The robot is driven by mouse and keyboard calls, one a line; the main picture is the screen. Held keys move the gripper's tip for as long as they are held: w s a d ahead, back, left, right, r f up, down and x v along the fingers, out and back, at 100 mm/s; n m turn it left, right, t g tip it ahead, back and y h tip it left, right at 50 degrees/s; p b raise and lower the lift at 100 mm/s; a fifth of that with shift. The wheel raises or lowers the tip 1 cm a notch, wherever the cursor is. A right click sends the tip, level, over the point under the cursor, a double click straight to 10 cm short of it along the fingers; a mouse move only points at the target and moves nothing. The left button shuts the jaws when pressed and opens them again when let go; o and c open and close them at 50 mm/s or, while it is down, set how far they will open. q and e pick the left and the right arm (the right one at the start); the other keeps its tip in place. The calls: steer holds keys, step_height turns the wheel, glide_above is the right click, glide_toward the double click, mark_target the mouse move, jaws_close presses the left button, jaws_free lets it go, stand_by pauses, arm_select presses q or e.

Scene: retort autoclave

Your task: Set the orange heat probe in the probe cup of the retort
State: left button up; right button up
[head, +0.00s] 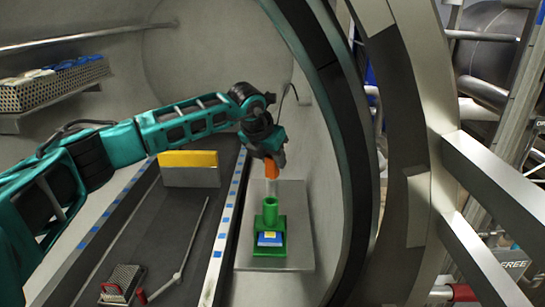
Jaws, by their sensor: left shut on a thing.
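The orange heat probe (272,169) is in my left gripper (270,155), with its orange part showing just below the jaws. A thin pale part of the probe hangs down from it. The green probe cup (270,214) stands upright on a grey plate inside the retort, directly below the probe in the picture. Whether the probe's lower end is above or inside the cup's mouth is hard to tell. The jaws are partly hidden by the wrist. My right gripper is not in view.
A perforated tray (125,280) and a thin rod (182,250) lie nearer. A perforated basket (52,88) sits on a left shelf. The retort's round rim (345,130) curves close on the right.

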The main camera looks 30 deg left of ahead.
arm_select(q)
steer(key=shift+f, duration=0.2)
steer(key=o, duration=1.1)
steer(key=p+v, duration=0.1)
steer(key=v, duration=1.2)
